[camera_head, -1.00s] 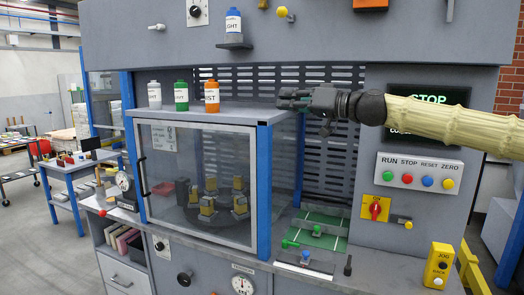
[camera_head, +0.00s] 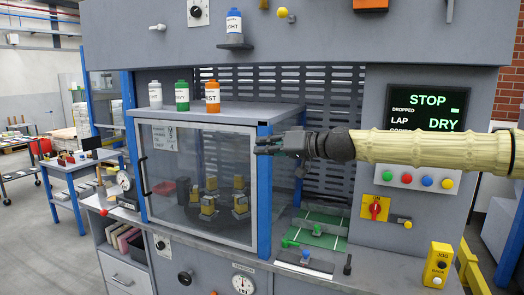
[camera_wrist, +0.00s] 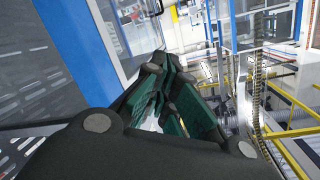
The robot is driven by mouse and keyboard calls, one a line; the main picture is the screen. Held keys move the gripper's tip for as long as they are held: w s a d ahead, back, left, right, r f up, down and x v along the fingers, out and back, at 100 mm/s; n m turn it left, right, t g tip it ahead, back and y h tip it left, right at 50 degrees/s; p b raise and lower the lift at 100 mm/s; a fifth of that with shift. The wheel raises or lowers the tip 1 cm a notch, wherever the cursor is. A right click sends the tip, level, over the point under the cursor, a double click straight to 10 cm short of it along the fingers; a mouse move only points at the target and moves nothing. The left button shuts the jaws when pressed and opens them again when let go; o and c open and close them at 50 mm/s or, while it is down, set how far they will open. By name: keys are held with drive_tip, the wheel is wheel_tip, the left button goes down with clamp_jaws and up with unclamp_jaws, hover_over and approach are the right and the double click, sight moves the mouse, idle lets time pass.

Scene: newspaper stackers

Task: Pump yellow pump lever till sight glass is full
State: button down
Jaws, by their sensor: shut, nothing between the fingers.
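My gripper (camera_head: 262,147) is shut and empty, pointing left in front of the upper right corner of the glazed cabinet. In the wrist view, its dark green fingers (camera_wrist: 170,108) are close together. Two small yellow-knobbed handles show in the head view: an upper yellow knob (camera_head: 282,12) on the top panel and a lower yellow knob (camera_head: 408,225) right of the red rotary switch. I cannot tell which is the pump lever. My gripper is apart from both, below the upper one and above left of the lower one. I cannot make out a sight glass.
The cabinet's blue post (camera_head: 264,190) stands close to my gripper. Several bottles, including an orange one (camera_head: 213,97), stand on the cabinet top. A green tray (camera_head: 318,232) lies below my arm. A screen (camera_head: 428,108) reads STOP and DRY.

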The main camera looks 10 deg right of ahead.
drive_tip(key=shift+a+f, duration=0.2)
drive_tip(key=shift+f, duration=0.35)
drive_tip(key=s+a+f+m+g+h, duration=0.1)
drive_tip(key=s+a+f, duration=0.2)
drive_tip(key=f, duration=0.9)
drive_tip(key=s+a+f+m+g+h, duration=0.1)
drive_tip(key=s+a+f+g+h, duration=0.15)
drive_tip(key=f, duration=0.95)
drive_tip(key=s+a+f+g+h, duration=0.1)
drive_tip(key=s+a+f, duration=0.2)
drive_tip(key=f, duration=0.9)
drive_tip(key=s+f+m+g+h, duration=0.1)
drive_tip(key=s+f, duration=0.6)
drive_tip(key=f, duration=0.6)
drive_tip(key=s+d+f+g+h, duration=0.1)
drive_tip(key=s+d+f, duration=0.2)
drive_tip(key=s+f, duration=0.55)
drive_tip(key=s+d+f+g+h, duration=0.2)
drive_tip(key=s+f, duration=0.5)
drive_tip(key=s, duration=0.2)
drive_tip(key=s+d+f+g+h, duration=0.1)
drive_tip(key=s+d, duration=0.4)
drive_tip(key=s, duration=0.5)
drive_tip(key=s+d+f+g+h, duration=0.1)
drive_tip(key=s+d+f, duration=0.3)
drive_tip(key=s, duration=0.6)
drive_tip(key=shift+s+d+f+m+h, duration=0.2)
drive_tip(key=shift+d+f+m+h, duration=0.2)
drive_tip(key=shift+d+h, duration=0.65)
